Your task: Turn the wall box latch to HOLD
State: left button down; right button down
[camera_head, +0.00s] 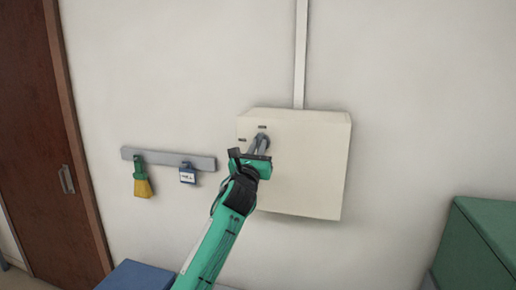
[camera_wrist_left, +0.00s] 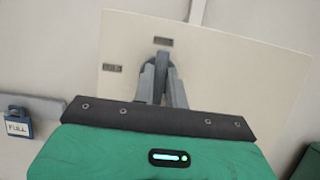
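The cream wall box (camera_head: 310,165) is mounted on the wall, with its front face also in the left wrist view (camera_wrist_left: 235,90). Its dark grey latch (camera_wrist_left: 161,72) stands about upright, its end toward the upper of two small dark labels (camera_wrist_left: 163,41). The other label (camera_wrist_left: 112,67) is to the left; I cannot read either. My left gripper (camera_head: 262,142) is at the box front's upper left part. In the left wrist view its grey fingers (camera_wrist_left: 162,88) are close together on both sides of the latch and appear shut on it. My right gripper is not in view.
A brown door (camera_head: 35,130) is far left. A blue box top (camera_head: 138,276) and a green cabinet (camera_head: 480,245) stand low down.

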pick_arm(q)
jog(key=n+y+b, duration=0.1)
jog(key=n+b, duration=0.1)
jog(key=n, duration=0.2)
jog(key=shift+f+y+b, duration=0.15)
jog(key=shift+y+b, duration=0.25)
jog(key=n+y+b, duration=0.1)
jog(key=n, duration=0.1)
jog(key=shift+d+n+y, duration=0.1)
jog(key=shift+n+y, duration=0.2)
jog(key=shift+n, duration=0.1)
jog(key=n+y, duration=0.2)
jog(key=n, duration=0.1)
jog(key=shift+n+b, duration=0.3)
jog(key=shift+n, duration=0.1)
jog(key=n, duration=0.2)
jog(key=n+g+y, duration=0.1)
jog(key=n+g, duration=0.1)
jog(key=n, duration=0.1)
jog(key=shift+r+n+y, duration=0.3)
jog(key=n+g+p, duration=0.1)
jog(key=n, duration=0.2)
jog(key=shift+n, duration=0.3)
jog(key=shift+n+g+y+p, duration=0.3)
jog(key=shift+n+g+p, duration=0.3)
jog(key=shift+n, duration=0.6)
